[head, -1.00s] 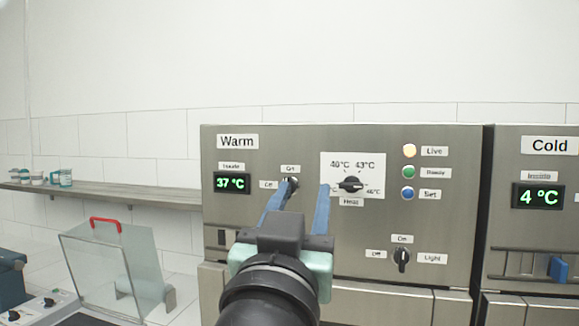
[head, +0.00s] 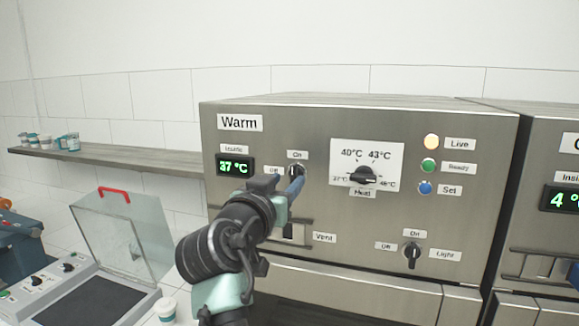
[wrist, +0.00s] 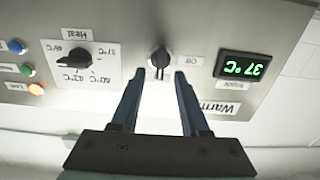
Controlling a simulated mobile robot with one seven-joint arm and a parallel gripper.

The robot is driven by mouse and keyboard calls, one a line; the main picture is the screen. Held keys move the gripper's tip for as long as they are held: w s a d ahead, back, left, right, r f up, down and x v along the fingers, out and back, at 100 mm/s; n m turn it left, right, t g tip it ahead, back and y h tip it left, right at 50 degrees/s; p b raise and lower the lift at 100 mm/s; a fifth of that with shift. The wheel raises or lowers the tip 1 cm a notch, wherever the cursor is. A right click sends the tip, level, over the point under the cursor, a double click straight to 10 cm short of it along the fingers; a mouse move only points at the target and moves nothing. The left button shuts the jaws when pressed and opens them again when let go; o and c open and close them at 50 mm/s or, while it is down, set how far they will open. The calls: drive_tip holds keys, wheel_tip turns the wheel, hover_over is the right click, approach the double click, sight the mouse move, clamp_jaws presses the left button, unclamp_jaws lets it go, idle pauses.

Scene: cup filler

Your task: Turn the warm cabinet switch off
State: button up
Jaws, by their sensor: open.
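The warm cabinet switch is a small black knob (head: 299,169) under the "On" label and right of the "Off" label, partly hidden by my gripper in the head view. In the wrist view, which is upside down, the knob (wrist: 160,58) looks roughly upright, in line with the fingers and not turned toward the "Off" label (wrist: 192,61). My gripper (wrist: 160,75) is open and empty. Its two blue fingertips lie on either side of the knob's line, with gaps to both sides. I cannot tell whether the tips reach past the knob's face. The warm cabinet (head: 480,140) display reads 37 °C.
The heat dial (head: 363,175) is to the right of the switch, with the lit orange Live lamp (head: 432,142) beyond it. The vent slider and light knob (head: 412,252) are below. A cold cabinet (head: 550,160) stands at right, and a clear-lidded device (head: 110,235) at lower left.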

sight(292, 175)
drive_tip(key=shift+p+x, duration=0.45)
drive_tip(key=shift+x, duration=1.1)
drive_tip(key=shift+c, duration=0.2)
clamp_jaws()
